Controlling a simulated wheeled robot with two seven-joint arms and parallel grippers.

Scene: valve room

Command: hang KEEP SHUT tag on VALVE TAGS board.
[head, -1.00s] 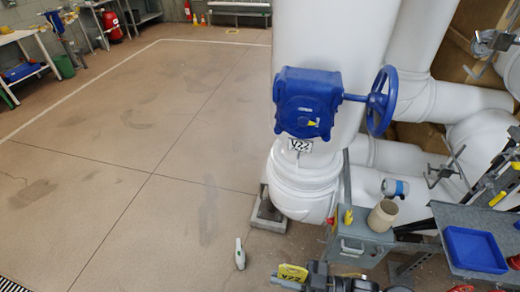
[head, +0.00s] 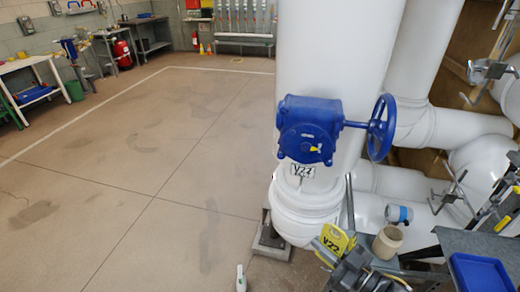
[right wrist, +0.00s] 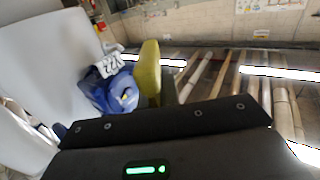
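A yellow tag (head: 338,239) with V22 in black stands up from my right gripper (head: 349,262) in the head view. The gripper is shut on its lower part, in front of the pipe foot and the grey cart. In the right wrist view the yellow tag (right wrist: 150,68) shows narrow, almost edge-on. The words KEEP SHUT cannot be read on it. The VALVE TAGS board cannot be made out in either view. My left gripper is not in view.
A blue valve gearbox (head: 308,129) with a blue handwheel (head: 381,128) and a V22 plate (head: 301,171) is on the big white pipe (head: 330,50). A blue tray (head: 479,272) and a beige cup (head: 387,242) are at lower right. Open floor (head: 150,170) lies left.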

